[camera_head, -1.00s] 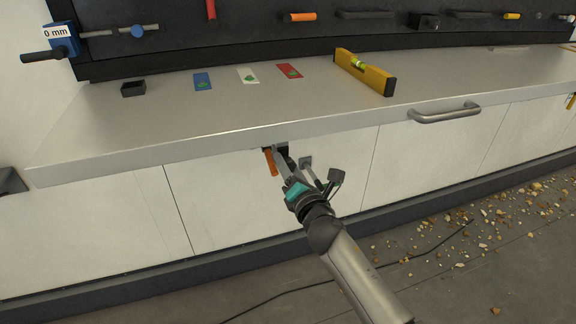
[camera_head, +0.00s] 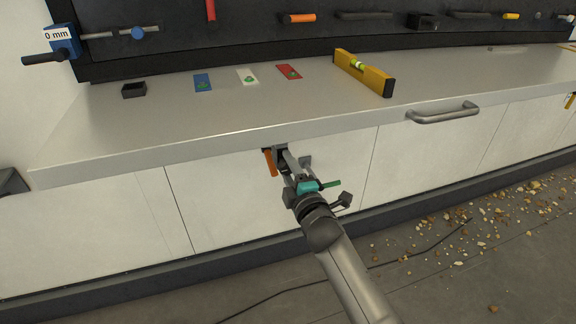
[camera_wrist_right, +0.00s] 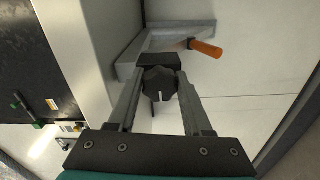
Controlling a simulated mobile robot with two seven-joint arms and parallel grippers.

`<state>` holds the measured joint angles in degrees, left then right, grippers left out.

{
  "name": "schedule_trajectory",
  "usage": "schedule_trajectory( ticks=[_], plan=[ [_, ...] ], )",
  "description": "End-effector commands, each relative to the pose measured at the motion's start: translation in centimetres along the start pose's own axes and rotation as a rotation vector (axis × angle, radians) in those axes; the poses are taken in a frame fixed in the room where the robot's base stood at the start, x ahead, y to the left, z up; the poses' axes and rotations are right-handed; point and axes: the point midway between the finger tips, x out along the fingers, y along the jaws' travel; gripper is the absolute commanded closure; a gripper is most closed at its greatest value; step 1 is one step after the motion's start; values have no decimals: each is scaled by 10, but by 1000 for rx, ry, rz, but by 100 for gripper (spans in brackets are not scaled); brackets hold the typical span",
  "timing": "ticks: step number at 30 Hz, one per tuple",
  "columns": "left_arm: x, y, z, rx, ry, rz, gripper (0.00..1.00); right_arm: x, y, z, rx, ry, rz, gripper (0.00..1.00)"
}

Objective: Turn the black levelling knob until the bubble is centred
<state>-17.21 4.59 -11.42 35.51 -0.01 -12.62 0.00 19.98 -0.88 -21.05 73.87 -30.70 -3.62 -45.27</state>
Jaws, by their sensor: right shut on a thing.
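The black levelling knob (camera_wrist_right: 158,82) is a lobed knob with a white mark, under the front edge of the worktop. My right gripper (camera_wrist_right: 158,92) is shut on it, one finger on each side. In the head view the right gripper (camera_head: 288,160) reaches up to the worktop's front edge and mostly hides the knob. The yellow spirit level (camera_head: 372,76) lies on the worktop at the right, with a green vial (camera_head: 358,63). The bubble is too small to read in the head view. My left gripper does not show.
An orange-handled lever (camera_head: 270,162) hangs just left of the knob and also shows in the wrist view (camera_wrist_right: 206,48). Blue, white and red cards and a small black box (camera_head: 134,90) lie on the worktop.

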Motion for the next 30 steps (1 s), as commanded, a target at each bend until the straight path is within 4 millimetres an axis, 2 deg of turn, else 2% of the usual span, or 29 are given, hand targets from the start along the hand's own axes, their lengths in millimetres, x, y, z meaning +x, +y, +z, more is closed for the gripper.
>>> schedule_trajectory(
  ticks=[18,30],
  plan=[
    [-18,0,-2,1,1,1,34,0,-1,-1,582,0,-2,100],
    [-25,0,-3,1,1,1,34,0,-1,-1,851,0,-1,100]
  ],
)
